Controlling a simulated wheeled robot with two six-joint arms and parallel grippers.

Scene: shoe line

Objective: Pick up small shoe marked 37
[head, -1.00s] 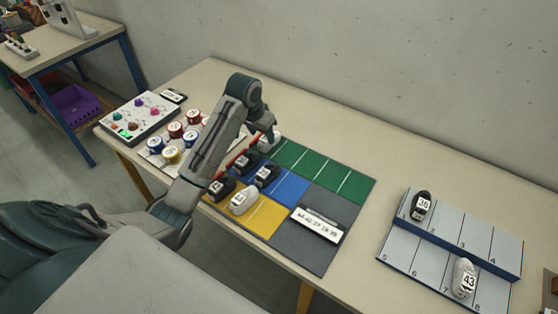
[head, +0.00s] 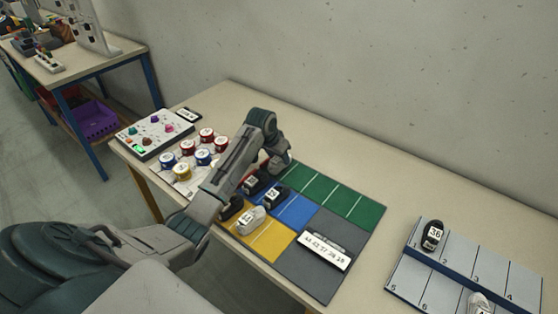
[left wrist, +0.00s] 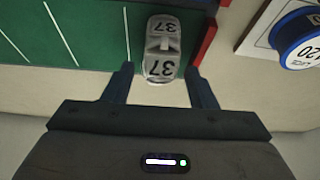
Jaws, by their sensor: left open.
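The small shoe marked 37 (left wrist: 162,48) is pale grey with black digits on white labels. In the left wrist view it stands on a green section of the mat (left wrist: 85,30), beside a red strip (left wrist: 205,30). My left gripper (left wrist: 160,86) is open, one finger on either side of the shoe's near end, with nothing clamped. In the head view my left gripper (head: 277,166) is over the mat's far left part, and the arm hides most of this shoe. My right gripper is not in view.
Black shoes (head: 272,196) and a white shoe (head: 250,219) stand on the blue and yellow sections. Several round tins (head: 182,172) and a button box (head: 155,133) lie left of the arm. A numbered shoe rack (head: 470,265) is at the right. The far green lanes are clear.

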